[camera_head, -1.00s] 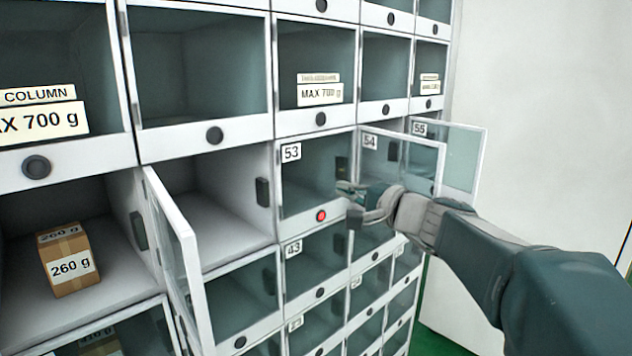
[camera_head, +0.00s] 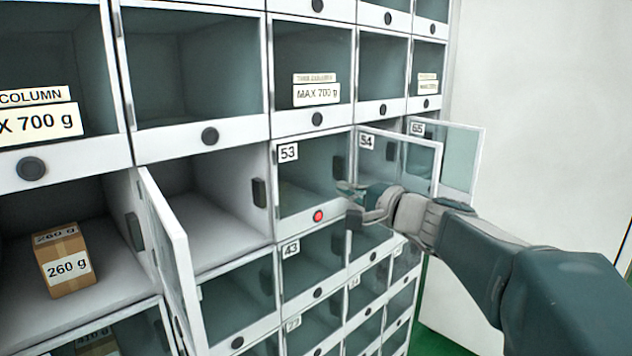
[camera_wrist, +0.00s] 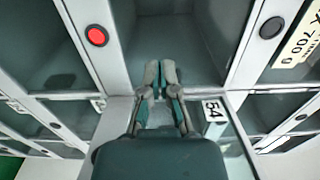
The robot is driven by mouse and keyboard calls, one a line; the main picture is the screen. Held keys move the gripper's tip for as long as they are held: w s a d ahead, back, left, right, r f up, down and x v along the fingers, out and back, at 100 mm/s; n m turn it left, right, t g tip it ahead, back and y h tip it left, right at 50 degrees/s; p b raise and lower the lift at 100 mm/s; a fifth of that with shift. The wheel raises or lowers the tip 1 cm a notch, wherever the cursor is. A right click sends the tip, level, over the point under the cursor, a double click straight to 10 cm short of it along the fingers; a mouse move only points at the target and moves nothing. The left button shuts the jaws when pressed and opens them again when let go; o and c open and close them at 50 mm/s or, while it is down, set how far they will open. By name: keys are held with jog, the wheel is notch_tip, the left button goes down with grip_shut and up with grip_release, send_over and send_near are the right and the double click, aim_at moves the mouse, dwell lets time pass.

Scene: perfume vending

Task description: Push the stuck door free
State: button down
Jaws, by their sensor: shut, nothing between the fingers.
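Door 53 (camera_head: 305,180) is a glass door with a pale frame, and it looks closed. A red button (camera_head: 318,216) shows on its lower frame and also in the wrist view (camera_wrist: 97,35). Door 54 (camera_head: 418,165) stands swung out to its right, with its label also in the wrist view (camera_wrist: 214,110). My gripper (camera_head: 350,198) is shut and empty, in front of the right part of door 53, near door 54. In the wrist view its fingers (camera_wrist: 160,75) are together. I cannot tell whether they touch a door.
Door 55 (camera_head: 455,160) also stands out at the cabinet's right edge. Another open door (camera_head: 170,255) juts forward at left, beside an empty compartment. A brown 260 g box (camera_head: 65,260) sits in the far-left compartment. The white wall (camera_head: 540,90) at right is bare.

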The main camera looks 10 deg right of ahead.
aim_at(324, 182)
jog(key=shift+x, duration=2)
jog(key=v, duration=2.6)
jog(key=shift+r, duration=0.1)
dwell(0.8)
